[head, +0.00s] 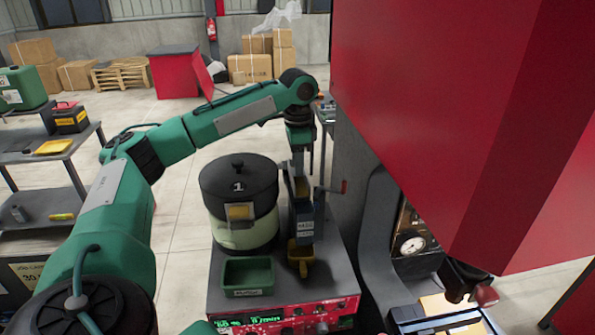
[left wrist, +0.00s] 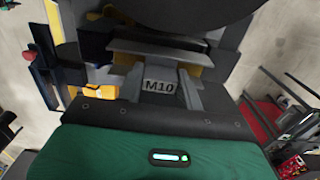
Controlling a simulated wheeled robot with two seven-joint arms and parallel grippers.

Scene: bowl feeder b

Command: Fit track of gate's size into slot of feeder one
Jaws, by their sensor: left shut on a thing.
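Feeder one (head: 240,190) is a round bowl with a black lid marked 1. A dark gate unit (head: 305,222) with a small white label stands at its right side, with a yellow chute (head: 300,258) below. My left gripper (head: 299,168) points down over the unit, beside the bowl. In the left wrist view it is shut on a grey track (left wrist: 160,85) marked M10, which lies between its fingers. The gate's label is too small to read. I cannot tell whether the track is in the slot. My right gripper is not in view.
A green tray (head: 247,277) sits in front of the bowl on the feeder's base, above a red control panel (head: 290,315). A large red panel (head: 440,110) fills the right side. A grey bench (head: 50,155) with a yellow tray stands at the left.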

